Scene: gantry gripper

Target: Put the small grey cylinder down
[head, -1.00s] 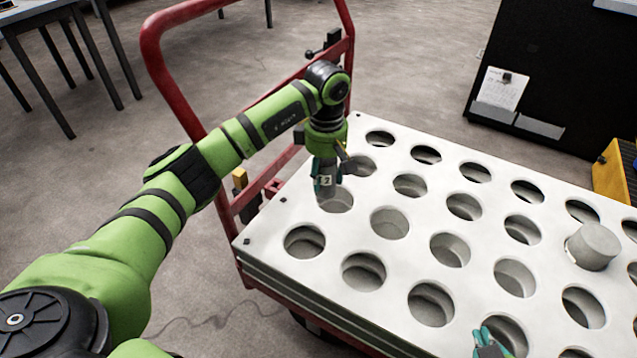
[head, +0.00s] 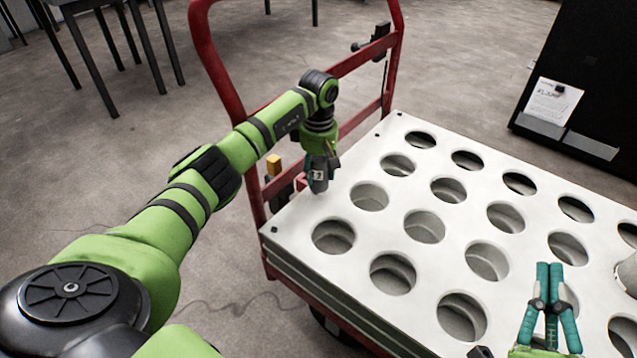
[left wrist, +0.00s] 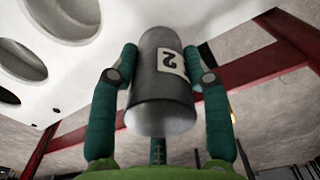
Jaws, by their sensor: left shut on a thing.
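The small grey cylinder (left wrist: 160,80) with a white label marked 2 is between the teal fingers of my left gripper (left wrist: 163,75) in the left wrist view. The gripper is shut on it. In the head view my left gripper (head: 318,172) points down with the cylinder (head: 320,181) near the board's left edge, beside the handle. I cannot tell its height over the board. The white board (head: 350,265) has rows of round holes; those nearby look empty. My right gripper (head: 549,270) is at lower right, its fingers together with nothing visible between them.
The red cart handle (head: 200,70) rises behind the board's left end. A larger pale grey cylinder (head: 629,276) stands at the right picture edge. A black panel (head: 590,60) with a paper stands at the back right. Table legs show at the upper left.

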